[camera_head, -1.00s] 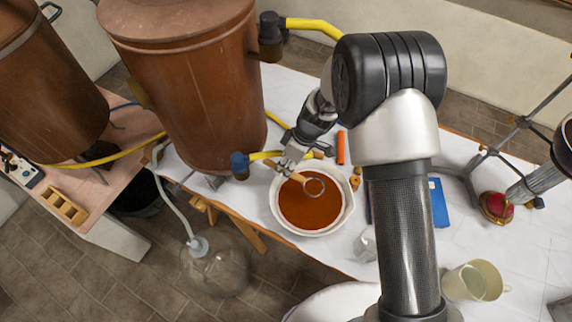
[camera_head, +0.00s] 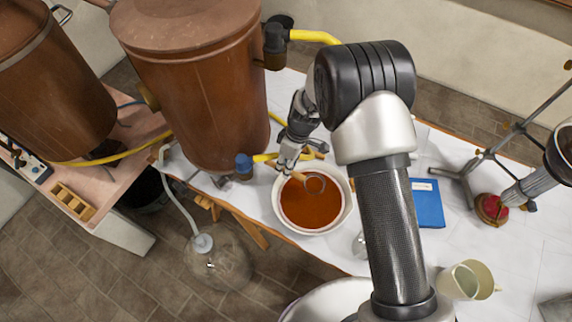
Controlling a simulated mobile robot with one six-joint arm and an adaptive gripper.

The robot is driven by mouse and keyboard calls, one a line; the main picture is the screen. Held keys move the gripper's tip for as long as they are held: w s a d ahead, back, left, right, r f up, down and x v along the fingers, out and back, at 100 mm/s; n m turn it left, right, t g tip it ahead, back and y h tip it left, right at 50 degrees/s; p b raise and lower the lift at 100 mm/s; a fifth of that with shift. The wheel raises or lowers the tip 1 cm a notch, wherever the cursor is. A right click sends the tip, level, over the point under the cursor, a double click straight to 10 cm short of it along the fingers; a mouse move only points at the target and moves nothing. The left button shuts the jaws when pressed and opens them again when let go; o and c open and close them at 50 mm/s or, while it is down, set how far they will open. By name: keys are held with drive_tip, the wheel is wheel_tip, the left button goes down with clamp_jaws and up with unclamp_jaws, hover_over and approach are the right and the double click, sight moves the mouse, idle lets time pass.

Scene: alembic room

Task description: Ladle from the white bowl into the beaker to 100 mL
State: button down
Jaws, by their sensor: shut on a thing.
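The white bowl (camera_head: 345,212) stands on the white-topped table and holds reddish-brown liquid (camera_head: 308,208). My gripper (camera_head: 287,168) is at the bowl's far left rim, shut on the ladle's handle. The ladle (camera_head: 316,184) shows as a small round cup over the far part of the liquid; I cannot tell whether it dips in or how full it is. A small clear glass vessel (camera_head: 359,244) right of the bowl is partly hidden by my arm. A pale translucent vessel (camera_head: 459,281) stands at the lower right; I cannot tell which is the beaker, and no level marks are readable.
A large copper vessel (camera_head: 205,95) with a yellow hose stands left of the bowl. A glass flask (camera_head: 218,262) is below the table edge. A blue book (camera_head: 426,203), a metal stand (camera_head: 465,180) and a cream mug (camera_head: 487,277) are at the right.

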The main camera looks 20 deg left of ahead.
drive_tip(key=shift+r, duration=0.2)
drive_tip(key=shift+s+p+v, duration=0.1)
drive_tip(key=shift+p+v, duration=0.25)
drive_tip(key=shift+v, duration=0.3)
drive_tip(key=shift+s+p+v, duration=0.15)
drive_tip(key=shift+p+v, duration=0.2)
drive_tip(key=shift+v, duration=0.25)
drive_tip(key=shift+a+r, duration=0.15)
drive_tip(key=s+a+p+v, duration=0.1)
drive_tip(key=p+v, duration=0.1)
drive_tip(key=v, duration=0.5)
drive_tip(key=w+d+m+t+y+b, duration=0.1)
drive_tip(key=w+d+m+b, duration=0.25)
drive_tip(key=d, duration=0.45)
drive_tip(key=w+d+m+t+b, duration=0.1)
drive_tip(key=w+d+m+b, duration=0.15)
drive_tip(key=d+m, duration=0.45)
drive_tip(key=s+d+f+m+b, duration=0.1)
drive_tip(key=d+m+b, duration=0.2)
drive_tip(key=d, duration=0.6)
drive_tip(key=s+d+f+m+t+b, duration=0.1)
drive_tip(key=s+d+m+b, duration=0.1)
drive_tip(key=d, duration=0.7)
drive_tip(key=shift+s+d+f+m+t+b, duration=0.25)
drive_tip(key=shift+s+d+m+t+b, duration=0.05)
drive_tip(key=shift+m+b, duration=0.55)
